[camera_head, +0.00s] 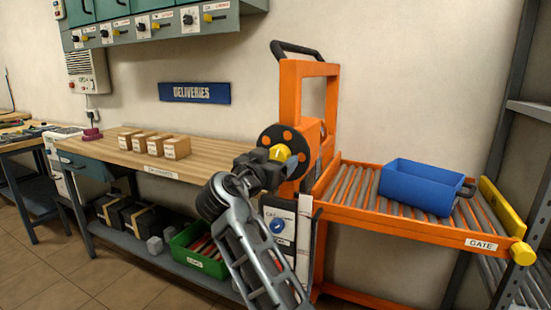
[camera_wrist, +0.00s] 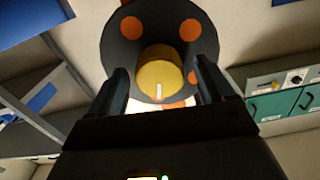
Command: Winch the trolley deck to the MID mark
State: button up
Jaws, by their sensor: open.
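The orange trolley (camera_head: 290,95) stands in the middle of the head view, with a roller deck (camera_head: 400,226) on its right side. A dark winch wheel with orange spots (camera_head: 268,139) is on its mast, with a yellow knob (camera_head: 279,153) at the hub. In the wrist view the yellow knob (camera_wrist: 161,74) has a white mark, and the dark wheel (camera_wrist: 122,45) is behind it. My gripper (camera_wrist: 170,88) is open, with a finger on each side of the knob; contact cannot be told. The MID mark cannot be made out.
A blue bin (camera_head: 420,187) sits on the rollers, before a yellow end gate (camera_head: 503,208) labelled GATE. A wooden bench (camera_head: 210,160) with several small boxes is at left. A panel with a blue dial (camera_head: 278,225) is below the wheel, partly behind my arm.

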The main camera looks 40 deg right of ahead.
jog(key=shift+w+d, duration=0.1)
jog(key=shift+d, duration=0.2)
jog(key=c, duration=1)
